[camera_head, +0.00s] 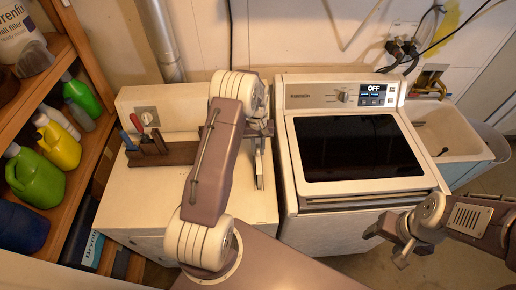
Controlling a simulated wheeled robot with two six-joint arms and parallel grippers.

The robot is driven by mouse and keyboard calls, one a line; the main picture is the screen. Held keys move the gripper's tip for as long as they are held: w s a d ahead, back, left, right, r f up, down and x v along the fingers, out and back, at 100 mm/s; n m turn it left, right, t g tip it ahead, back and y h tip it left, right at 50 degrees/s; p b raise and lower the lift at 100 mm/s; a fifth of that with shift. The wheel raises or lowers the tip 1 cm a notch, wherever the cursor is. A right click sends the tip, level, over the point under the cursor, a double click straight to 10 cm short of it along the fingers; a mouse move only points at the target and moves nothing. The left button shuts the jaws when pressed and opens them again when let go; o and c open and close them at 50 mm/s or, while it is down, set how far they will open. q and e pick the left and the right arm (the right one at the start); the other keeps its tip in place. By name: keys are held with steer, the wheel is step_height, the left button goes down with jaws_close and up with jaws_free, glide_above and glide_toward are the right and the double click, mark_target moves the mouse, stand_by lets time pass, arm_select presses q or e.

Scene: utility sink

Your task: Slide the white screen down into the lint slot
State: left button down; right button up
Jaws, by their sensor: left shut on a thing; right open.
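My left gripper (259,143) is above the right part of the white dryer top (130,205), close to the washer's left edge. It is shut on the white screen (259,172), which hangs below the fingers as a thin pale upright strip, seen almost edge-on. I cannot tell whether its lower end touches the dryer top or sits in an opening. The lint slot cannot be made out; my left arm covers much of that area. My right gripper (387,245) is open and empty in front of the washer's lower right.
A wooden tool caddy (165,153) stands on the dryer to the left. The washer (355,150) with a dark lid is to the right, then a utility sink (448,130). Shelves with bottles (60,143) line the left side. The dryer's front left top is clear.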

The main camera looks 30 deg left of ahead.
arm_select(q)
steer(key=shift+f+b, duration=4.2)
steer(key=shift+f, duration=1.8)
steer(key=c, duration=1.2)
jaws_free()
steer(key=r, duration=0.3)
steer(key=r+b, duration=0.1)
steer(key=r, duration=0.2)
steer(key=w+r+b, duration=0.1)
steer(key=r, duration=0.2)
steer(key=shift+a, duration=0.25)
